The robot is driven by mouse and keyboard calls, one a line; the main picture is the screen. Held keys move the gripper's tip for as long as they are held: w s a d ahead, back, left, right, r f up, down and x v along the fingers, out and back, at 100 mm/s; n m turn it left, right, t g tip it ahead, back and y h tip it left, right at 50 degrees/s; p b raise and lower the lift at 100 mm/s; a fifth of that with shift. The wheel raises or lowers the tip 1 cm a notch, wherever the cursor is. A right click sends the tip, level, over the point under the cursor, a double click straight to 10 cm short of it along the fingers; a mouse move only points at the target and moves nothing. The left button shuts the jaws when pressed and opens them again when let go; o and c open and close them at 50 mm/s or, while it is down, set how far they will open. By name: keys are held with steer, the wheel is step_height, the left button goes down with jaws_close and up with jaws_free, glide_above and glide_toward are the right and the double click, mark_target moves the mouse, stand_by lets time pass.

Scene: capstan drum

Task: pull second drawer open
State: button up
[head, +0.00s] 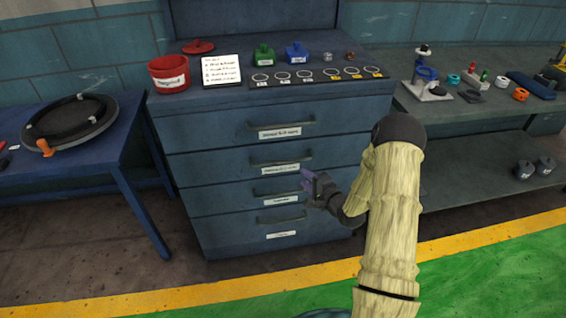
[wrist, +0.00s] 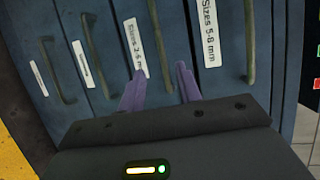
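A blue cabinet holds a stack of drawers, each with a bar handle and a white label, and all look shut. The second drawer from the top (head: 215,167) has a dark bar handle (head: 270,165); in the wrist view this handle (wrist: 156,35) stands upright beside its "Sizes" label (wrist: 135,47).
The top drawer handle (head: 282,124) is just above, and the third drawer handle (head: 285,190) is close below. A red container (head: 169,74) and small parts stand on the cabinet top. A blue table (head: 95,140) is at left, a grey bench (head: 470,118) at right. The floor in front is clear.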

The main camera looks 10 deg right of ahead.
mark_target(283, 162)
steer(key=x, duration=1.4)
steer(key=shift+w+b, duration=0.2)
steer(key=shift+b, duration=0.2)
jaws_close()
